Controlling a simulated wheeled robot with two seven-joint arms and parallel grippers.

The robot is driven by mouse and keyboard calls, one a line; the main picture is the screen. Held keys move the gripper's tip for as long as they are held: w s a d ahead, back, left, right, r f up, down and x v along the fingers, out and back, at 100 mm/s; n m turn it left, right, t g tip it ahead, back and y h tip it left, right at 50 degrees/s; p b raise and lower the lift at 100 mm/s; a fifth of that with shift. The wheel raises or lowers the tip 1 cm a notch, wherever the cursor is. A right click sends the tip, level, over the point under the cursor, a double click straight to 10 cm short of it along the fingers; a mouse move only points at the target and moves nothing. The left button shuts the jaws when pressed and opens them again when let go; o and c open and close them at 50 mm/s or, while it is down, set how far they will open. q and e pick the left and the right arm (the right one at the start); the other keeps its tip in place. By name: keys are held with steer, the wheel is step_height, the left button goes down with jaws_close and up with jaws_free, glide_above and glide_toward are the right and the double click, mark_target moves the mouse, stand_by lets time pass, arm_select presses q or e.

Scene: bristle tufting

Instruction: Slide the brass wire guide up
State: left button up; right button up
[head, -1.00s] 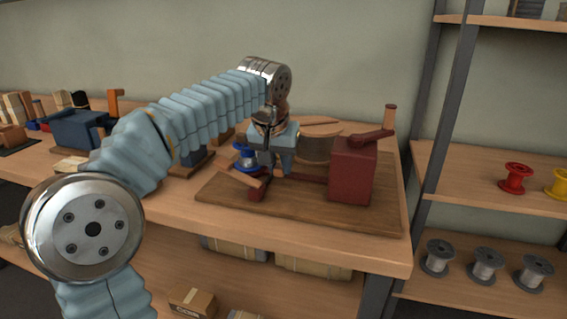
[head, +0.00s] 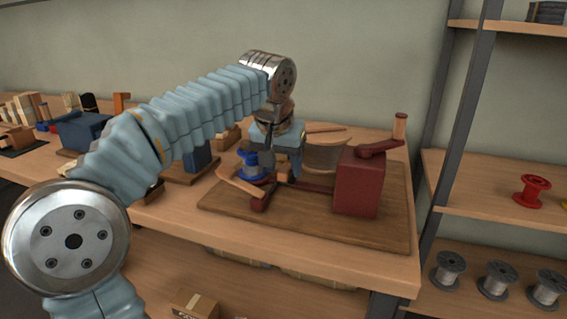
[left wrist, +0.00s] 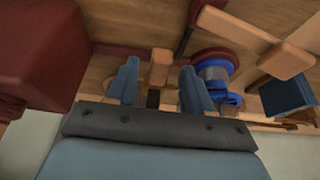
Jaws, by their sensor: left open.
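My left gripper (head: 277,172) is open and points down over the wooden board (head: 230,208), between the blue spool (head: 252,165) and the dark red crank box (head: 358,183). In the left wrist view its two light blue fingers (left wrist: 156,84) stand apart. A small tan, brass-like block (left wrist: 160,67), which looks like the brass wire guide, shows between them. I cannot tell whether the fingers touch it. In the head view the gripper mostly hides that spot. My right gripper is not in view.
The crank handle (head: 399,127) stands up at the right of the box. A round wooden drum (head: 326,153) is behind the gripper. A blue block device (head: 82,131) is at the left. A shelf with a red spool (head: 531,190) and grey wire spools is at the right.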

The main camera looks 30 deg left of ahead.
arm_select(q)
steer(key=p+v, duration=0.2)
steer(key=v, duration=1.1)
steer(key=shift+s+r+p, duration=0.2)
steer(key=shift+r+p, duration=0.05)
steer(key=shift+p, duration=0.1)
steer(key=shift+d, duration=0.1)
